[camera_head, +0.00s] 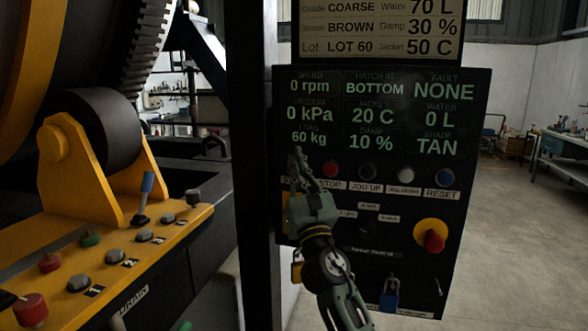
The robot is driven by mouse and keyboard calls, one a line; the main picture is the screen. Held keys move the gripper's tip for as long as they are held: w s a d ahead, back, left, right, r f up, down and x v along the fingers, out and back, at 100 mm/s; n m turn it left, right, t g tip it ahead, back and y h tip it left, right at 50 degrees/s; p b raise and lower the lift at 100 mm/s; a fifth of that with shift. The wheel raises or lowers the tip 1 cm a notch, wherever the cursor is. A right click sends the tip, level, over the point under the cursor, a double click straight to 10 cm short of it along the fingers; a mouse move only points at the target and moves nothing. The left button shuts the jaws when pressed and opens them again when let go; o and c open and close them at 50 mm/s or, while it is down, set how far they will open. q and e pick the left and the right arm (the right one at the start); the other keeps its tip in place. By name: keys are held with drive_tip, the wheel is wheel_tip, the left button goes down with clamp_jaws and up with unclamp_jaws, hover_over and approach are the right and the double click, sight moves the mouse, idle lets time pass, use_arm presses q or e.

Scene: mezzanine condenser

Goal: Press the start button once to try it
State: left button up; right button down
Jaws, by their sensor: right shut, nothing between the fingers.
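The black control panel (470,130) stands upright in the middle. Its display reads 0 rpm, hatch at BOTTOM and fault NONE. A button row below holds a red STOP button (330,169), a dark JOG UP button (367,171), a white button (405,174) and a blue RESET button (444,178). No start button shows; the spot left of STOP is covered by my right gripper (298,158). That gripper is shut and empty, pointing up in front of the panel's left edge. Contact with the panel cannot be told. My left gripper is not in view.
A red knob on a yellow base (432,236) and a blue padlock (390,297) sit lower on the panel. A recipe card (380,28) is above. A yellow console (110,255) with buttons and a blue-handled lever stands left, beside a dark post (253,150).

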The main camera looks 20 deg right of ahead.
idle(0.3)
drive_tip(key=shift+s+a+p, duration=0.4)
drive_tip(key=shift+s+a, duration=0.05)
drive_tip(key=shift+s, duration=0.3)
drive_tip(key=s+a+p, duration=0.1)
drive_tip(key=s, duration=0.1)
drive_tip(key=s+a+p, duration=0.1)
drive_tip(key=s, duration=0.1)
drive_tip(key=shift+a, duration=0.4)
idle(0.5)
